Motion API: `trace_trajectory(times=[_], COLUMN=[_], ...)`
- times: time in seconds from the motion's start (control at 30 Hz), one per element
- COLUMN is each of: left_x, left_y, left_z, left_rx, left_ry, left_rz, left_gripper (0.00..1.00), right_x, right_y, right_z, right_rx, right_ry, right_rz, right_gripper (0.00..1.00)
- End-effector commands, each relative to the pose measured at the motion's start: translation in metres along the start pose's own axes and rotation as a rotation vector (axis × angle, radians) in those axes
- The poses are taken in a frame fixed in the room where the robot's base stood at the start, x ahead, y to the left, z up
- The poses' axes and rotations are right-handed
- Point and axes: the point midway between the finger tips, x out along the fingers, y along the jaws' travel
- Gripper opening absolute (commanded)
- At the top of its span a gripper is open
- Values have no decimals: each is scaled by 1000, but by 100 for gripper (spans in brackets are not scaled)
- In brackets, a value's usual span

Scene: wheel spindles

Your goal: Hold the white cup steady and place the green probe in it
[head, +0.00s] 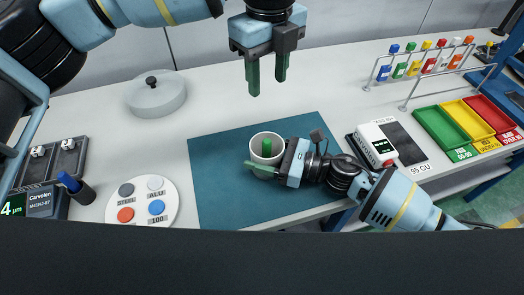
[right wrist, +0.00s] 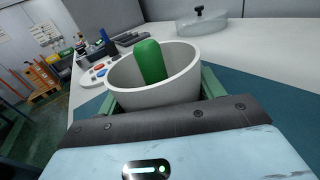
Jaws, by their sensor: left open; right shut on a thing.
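The white cup (head: 258,143) stands on the dark teal mat (head: 225,200). The green probe (head: 266,149) is inside the cup, with its rounded top showing above the rim. In the right wrist view the cup (right wrist: 182,88) fills the middle and the probe (right wrist: 150,62) leans against its inner side; its lower end is hidden. My right gripper (head: 264,166) is shut on the cup, with green fingers on either side of it. My left gripper (head: 268,76) is open and empty above the cup, fingers pointing down, apart from the probe.
A scale (head: 376,145) sits right of the mat. Green, yellow and red trays (head: 440,130) and a rack of coloured probes (head: 420,62) stand at the right. A round disc with coloured pads (head: 140,190) and a lidded grey dish (head: 155,95) are at the left.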

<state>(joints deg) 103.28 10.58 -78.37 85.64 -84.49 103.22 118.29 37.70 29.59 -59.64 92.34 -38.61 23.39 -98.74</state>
Motion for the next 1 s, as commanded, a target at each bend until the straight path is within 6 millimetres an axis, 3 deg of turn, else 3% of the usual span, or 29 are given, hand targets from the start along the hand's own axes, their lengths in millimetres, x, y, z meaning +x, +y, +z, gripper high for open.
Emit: trace_trajectory(times=[0.2,0.23,0.43,0.77,1.0], left_x=[0,0,0,0,0], left_y=[0,0,0,0,0], left_z=[0,0,0,0,0], left_rx=[0,0,0,0,0], left_ry=[1,1,1,0,0], left_rz=[0,0,0,0,0], left_gripper=[45,45,45,45,45], right_x=[0,0,0,-4,-38], right_y=[0,0,0,0,0], right_z=[-1,-1,0,-1,-2], right_rx=[1,1,1,1,1], right_ry=[1,1,1,1,3], right_rz=[0,0,0,0,-2], right_gripper=[45,68,92,92,92])
